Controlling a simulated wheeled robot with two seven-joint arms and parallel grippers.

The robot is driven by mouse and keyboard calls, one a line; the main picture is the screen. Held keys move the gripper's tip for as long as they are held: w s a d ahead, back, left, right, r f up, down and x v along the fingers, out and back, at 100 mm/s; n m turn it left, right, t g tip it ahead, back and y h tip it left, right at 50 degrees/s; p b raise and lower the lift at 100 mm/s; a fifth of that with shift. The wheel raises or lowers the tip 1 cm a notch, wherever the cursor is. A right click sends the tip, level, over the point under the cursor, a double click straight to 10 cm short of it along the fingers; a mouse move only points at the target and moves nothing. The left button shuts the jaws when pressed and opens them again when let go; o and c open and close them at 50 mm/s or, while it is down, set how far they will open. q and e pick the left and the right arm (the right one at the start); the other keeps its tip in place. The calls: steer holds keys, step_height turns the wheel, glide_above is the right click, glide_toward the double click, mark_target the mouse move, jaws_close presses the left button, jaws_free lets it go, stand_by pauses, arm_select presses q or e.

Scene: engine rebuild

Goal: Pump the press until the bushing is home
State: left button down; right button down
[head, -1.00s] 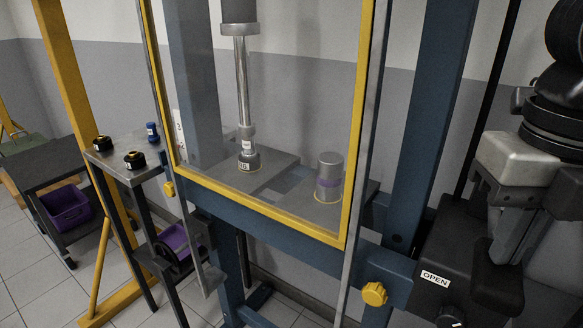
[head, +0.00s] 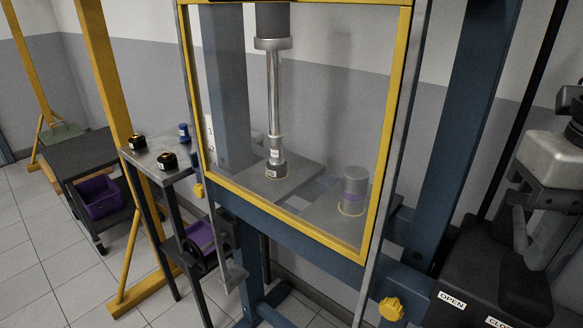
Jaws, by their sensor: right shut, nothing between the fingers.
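The blue press frame (head: 461,150) stands in the middle, behind a clear guard with a yellow rim (head: 300,232). Its steel ram (head: 273,95) reaches down to a labelled piece (head: 276,168) on the press bed. My right gripper (head: 522,236) is at the right edge, shut and empty, by the black box labelled OPEN (head: 452,300). My left gripper is out of view.
A small side table (head: 153,158) holds two black-and-yellow parts (head: 168,160) and a blue one (head: 184,134). A dark bench (head: 72,160) with a purple bin (head: 100,198) stands at the left, behind a yellow post (head: 107,100). A yellow knob (head: 391,309) sticks out low on the press.

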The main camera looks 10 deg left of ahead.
steer(key=shift+r, duration=2.5)
